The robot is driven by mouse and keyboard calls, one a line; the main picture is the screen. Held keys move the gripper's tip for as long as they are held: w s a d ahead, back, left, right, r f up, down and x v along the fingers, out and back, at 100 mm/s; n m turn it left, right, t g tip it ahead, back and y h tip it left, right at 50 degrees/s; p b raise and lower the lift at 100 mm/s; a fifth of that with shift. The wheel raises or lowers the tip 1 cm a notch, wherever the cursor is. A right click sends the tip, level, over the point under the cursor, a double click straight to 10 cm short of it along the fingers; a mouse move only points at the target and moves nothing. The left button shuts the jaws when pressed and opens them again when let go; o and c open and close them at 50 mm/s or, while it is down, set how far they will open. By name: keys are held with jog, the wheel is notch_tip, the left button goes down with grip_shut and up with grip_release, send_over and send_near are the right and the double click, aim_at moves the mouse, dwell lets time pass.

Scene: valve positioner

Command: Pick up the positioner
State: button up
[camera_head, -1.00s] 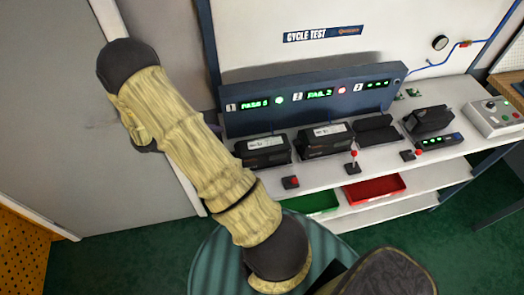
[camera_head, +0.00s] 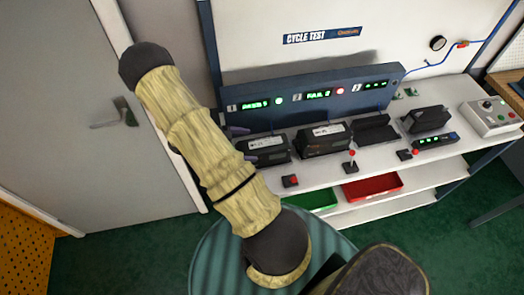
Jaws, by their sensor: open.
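Black box-shaped positioners with pale labels sit on the white bench: one (camera_head: 266,149) at station 1 under the "PASS 1" display, and one (camera_head: 324,139) at station 2 under "FAIL 2". Another dark unit (camera_head: 428,119) sits further right, tilted. My gripper (camera_head: 243,144) is mostly hidden behind my own sleeved arm. Only what look like its purplish fingertips show at the left end of the station 1 positioner. They are open, one further back and one nearer the front. I cannot tell whether they touch it.
A blue display panel (camera_head: 310,95) stands behind the stations. The station 3 cradle (camera_head: 374,129) looks empty. A green tray (camera_head: 310,199) and a red tray (camera_head: 371,186) lie on the shelf below. A control box (camera_head: 492,117) is at right.

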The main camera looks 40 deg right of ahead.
aim_at(260, 145)
jog(key=p+x, duration=0.1)
jog(key=x, duration=0.3)
jog(key=shift+w+f, duration=0.1)
dwell(0.3)
grip_shut()
